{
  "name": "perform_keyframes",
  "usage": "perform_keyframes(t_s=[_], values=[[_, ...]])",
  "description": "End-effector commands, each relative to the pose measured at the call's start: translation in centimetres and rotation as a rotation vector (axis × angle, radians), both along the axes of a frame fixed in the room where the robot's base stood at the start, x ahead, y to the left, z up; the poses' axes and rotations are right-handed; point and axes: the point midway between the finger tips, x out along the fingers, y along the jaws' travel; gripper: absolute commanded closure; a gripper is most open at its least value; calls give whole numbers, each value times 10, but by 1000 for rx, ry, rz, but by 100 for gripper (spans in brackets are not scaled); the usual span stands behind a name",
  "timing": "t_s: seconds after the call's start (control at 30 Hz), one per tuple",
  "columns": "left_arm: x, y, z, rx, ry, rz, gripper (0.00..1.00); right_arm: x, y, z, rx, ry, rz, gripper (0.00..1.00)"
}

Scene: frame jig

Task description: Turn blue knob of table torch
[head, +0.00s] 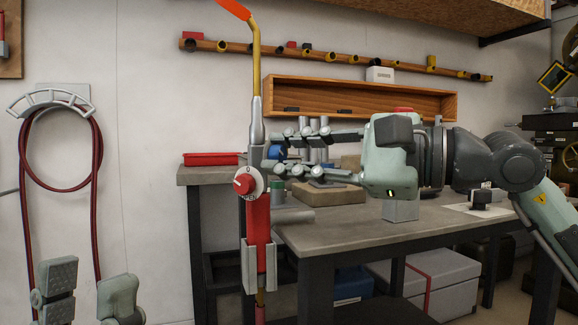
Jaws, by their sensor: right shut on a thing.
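The torch (258,220) stands upright in the middle, with a red body, a silver collar, a yellow tube and an orange-red tip. A red knob (244,184) with a white dial ring faces me. A blue knob (275,146) shows at the torch's right side, partly hidden by fingers. My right gripper (268,160) comes in from the right, its fingers level and shut on the blue knob beside the torch body. The exact contact is partly hidden. My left gripper (88,294) is at the bottom left, fingers apart and empty, well away from the torch.
A silver bracket (259,270) surrounds the torch's lower body. Hoses (97,165) hang from a wall rack (45,98) at left. A wooden shelf (340,95) is on the wall.

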Motion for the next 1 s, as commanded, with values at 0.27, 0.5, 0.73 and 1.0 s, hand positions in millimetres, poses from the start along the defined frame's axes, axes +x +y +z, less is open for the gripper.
perform_keyframes(t_s=[0.27, 0.5, 0.73, 1.0], values=[[1, -1, 1, 9, -12, 0, 60, 0, 0, -1, -23, -44, 0, 100], [1, -1, 1, 10, -13, -1, 60, 0, 0, 0, -26, -47, 0, 100], [1, -1, 1, 10, -12, -1, 60, 0, 0, 0, -25, -47, 0, 68], [1, -1, 1, 10, -12, -1, 60, 0, 0, 0, -25, -47, 0, 58]])
